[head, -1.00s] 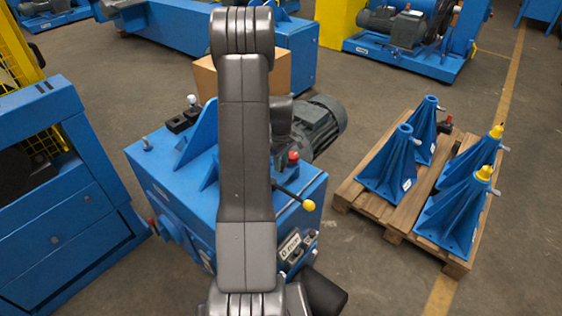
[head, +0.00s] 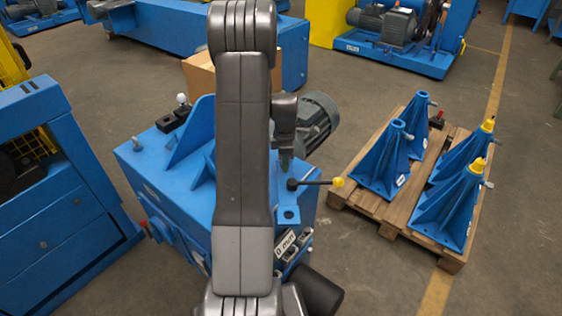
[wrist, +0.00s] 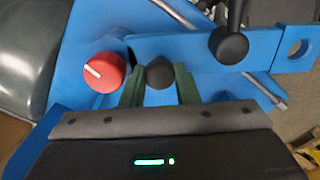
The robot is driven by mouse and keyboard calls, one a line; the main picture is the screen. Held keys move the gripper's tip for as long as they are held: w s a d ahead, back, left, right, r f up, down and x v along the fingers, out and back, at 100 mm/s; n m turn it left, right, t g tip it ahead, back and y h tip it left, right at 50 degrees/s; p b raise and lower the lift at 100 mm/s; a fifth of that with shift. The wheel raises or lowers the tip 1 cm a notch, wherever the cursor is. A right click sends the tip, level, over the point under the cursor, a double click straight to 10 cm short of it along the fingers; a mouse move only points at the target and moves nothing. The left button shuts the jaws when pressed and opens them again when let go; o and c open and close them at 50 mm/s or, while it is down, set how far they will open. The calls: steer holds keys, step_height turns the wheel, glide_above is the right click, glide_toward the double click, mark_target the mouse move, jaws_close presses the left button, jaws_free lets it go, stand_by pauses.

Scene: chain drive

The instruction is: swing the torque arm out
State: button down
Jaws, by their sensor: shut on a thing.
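The torque arm appears to be the flat blue bar in the wrist view (wrist: 185,47), with a hole near its right end. In the head view its bare part (head: 291,203) lies on top of the blue gear housing (head: 150,170). My gripper (wrist: 160,80) has its greenish fingers on both sides of a round black knob (wrist: 160,70) at the bar and is shut on it. In the head view my gripper (head: 285,165) points down at the housing, its tips partly hidden. A black lever (head: 318,182) with a yellow ball sits on the bar.
A red knob with a white line (wrist: 104,72) stands just left of my fingers. A grey motor (head: 318,118) is behind the housing. A pallet (head: 400,222) with several blue stands is to the right. A blue machine (head: 60,220) is at left.

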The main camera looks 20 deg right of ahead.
steer(key=shift+d+n, duration=0.35)
steer(key=shift+n, duration=0.25)
steer(key=c, duration=1.4)
jaws_free()
steer(key=shift+s, duration=0.1)
step_height(320, 180, up, 14)
steer(key=shift+f, duration=0.1)
step_height(320, 180, down, 14)
steer(key=shift+r, duration=0.1)
